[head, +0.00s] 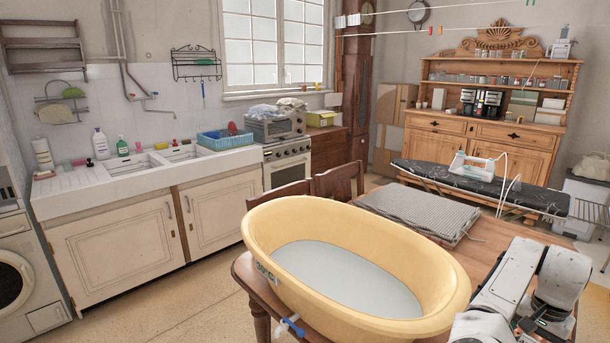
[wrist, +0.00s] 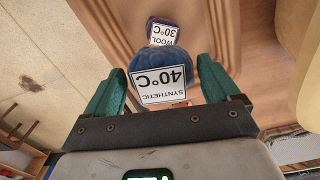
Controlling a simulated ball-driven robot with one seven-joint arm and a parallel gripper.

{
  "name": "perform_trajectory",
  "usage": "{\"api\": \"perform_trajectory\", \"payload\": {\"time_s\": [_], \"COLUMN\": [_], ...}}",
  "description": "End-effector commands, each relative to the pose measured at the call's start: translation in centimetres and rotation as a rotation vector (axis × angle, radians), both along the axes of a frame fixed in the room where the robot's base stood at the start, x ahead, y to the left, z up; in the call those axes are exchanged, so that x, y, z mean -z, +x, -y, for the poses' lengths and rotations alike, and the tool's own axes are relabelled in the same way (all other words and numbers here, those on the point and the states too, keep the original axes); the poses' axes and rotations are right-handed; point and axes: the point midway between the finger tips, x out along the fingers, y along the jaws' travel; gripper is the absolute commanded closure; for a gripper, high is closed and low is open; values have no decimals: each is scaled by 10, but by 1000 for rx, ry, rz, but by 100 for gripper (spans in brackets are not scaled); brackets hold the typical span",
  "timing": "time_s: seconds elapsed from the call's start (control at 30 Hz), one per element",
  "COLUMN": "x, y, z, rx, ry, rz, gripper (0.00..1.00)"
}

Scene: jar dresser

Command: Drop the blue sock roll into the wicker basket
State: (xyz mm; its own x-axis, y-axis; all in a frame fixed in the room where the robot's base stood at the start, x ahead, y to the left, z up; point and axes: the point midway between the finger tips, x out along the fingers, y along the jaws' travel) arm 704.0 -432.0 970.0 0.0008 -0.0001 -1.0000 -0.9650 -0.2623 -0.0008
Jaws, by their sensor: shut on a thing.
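In the wrist view, a blue sock roll (wrist: 150,65) with a white tag reading "SYNTHETIC 40°C" sits between the green fingers of my gripper (wrist: 162,73). The gripper is shut on it, one finger at each side. Beyond it is a dark purple roll (wrist: 165,24) with a tag reading "WOOL 30°C", over a brown wooden surface. My arm shows at the lower right of the head view, but the gripper and the blue roll are outside that view. I cannot make out a wicker basket in either view.
A large yellow tub (head: 258,228) stands on the wooden table (head: 492,232), with a grey ribbed mat (head: 420,212) behind it. An ironing board (head: 530,196) with an iron (head: 480,166) stands further back. Open floor (head: 150,312) lies left of the table.

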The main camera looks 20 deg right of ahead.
Motion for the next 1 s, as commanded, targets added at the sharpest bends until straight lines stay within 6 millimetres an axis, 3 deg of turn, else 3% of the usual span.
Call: {"api": "perform_trajectory", "payload": {"time_s": [0.03,0.3,0.7,0.73,0.83,1.0], "x": [11,40,44,44,44,44], "y": [1,1,0,0,0,0], "z": [0,-1,-1,-1,-1,-1], "rx": [0,0,-1,-1,-1,-1], "ry": [1,1,1,1,1,1], "rz": [1,1,0,0,0,0], "gripper": [41,41,41,10,1,0]}}
